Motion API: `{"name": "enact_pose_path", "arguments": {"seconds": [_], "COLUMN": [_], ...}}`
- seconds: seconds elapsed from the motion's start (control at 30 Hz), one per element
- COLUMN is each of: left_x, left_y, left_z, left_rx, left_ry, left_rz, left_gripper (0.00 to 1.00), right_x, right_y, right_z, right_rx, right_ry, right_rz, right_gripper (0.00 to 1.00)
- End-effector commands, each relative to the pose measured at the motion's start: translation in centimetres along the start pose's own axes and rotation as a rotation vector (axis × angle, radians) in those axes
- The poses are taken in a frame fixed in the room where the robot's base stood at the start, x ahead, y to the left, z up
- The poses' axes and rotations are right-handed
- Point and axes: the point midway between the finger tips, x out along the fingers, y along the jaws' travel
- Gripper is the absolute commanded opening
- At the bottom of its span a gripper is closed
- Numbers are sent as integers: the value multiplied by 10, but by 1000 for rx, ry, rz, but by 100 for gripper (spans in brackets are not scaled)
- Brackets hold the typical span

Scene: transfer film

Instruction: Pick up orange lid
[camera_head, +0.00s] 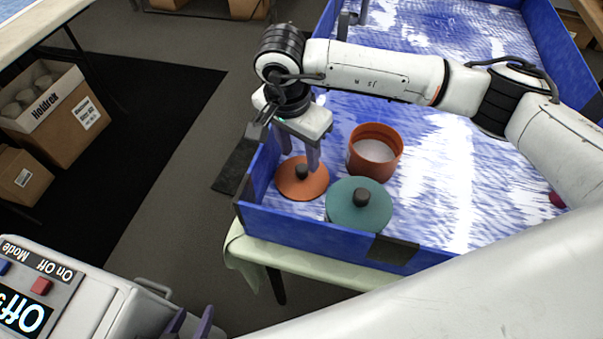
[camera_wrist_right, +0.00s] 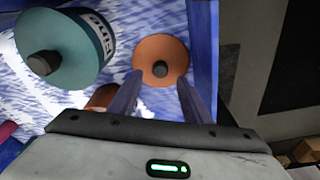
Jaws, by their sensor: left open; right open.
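The orange lid (camera_head: 300,188) is a flat disc with a dark knob. It lies in the near left corner of the blue-walled bin and shows in the right wrist view (camera_wrist_right: 160,47). My right gripper (camera_head: 299,158) is open just above the lid and points down. In the right wrist view its fingertips (camera_wrist_right: 160,80) are spread to either side of the knob, with nothing between them. My left gripper (camera_head: 192,322) is open at the bottom edge, outside the bin, mostly cut off by the frame.
An open orange pot (camera_head: 358,165) stands right of the lid. A teal container with a dark knob (camera_head: 345,215) stands close on the near right. The bin wall (camera_head: 262,175) is close on the left. A grey machine (camera_head: 100,300) is at the lower left.

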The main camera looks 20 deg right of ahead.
Motion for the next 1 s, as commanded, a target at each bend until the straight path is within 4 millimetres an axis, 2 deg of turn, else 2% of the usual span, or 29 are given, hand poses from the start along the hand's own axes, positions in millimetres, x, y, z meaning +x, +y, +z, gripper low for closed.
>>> {"name": "enact_pose_path", "arguments": {"seconds": [0.2,0.3,0.57,0.83,1.0], "left_x": [-6,-7,-6,-6,-6], "left_y": [0,0,0,0,0], "left_z": [-6,-7,-7,-7,-7], "left_rx": [-1,-1,-1,-1,0], "left_ry": [1,1,1,2,2], "left_rz": [0,0,-1,-1,-1], "left_gripper": [41,41,41,41,41], "right_x": [33,42,46,46,45], "right_y": [1,0,0,0,0], "right_z": [1,1,1,1,0], "right_rx": [1,0,0,0,1], "right_ry": [-3,-2,-2,-2,-2], "right_rz": [3,1,-1,-1,-1], "right_gripper": [44,44,44,0,0]}}
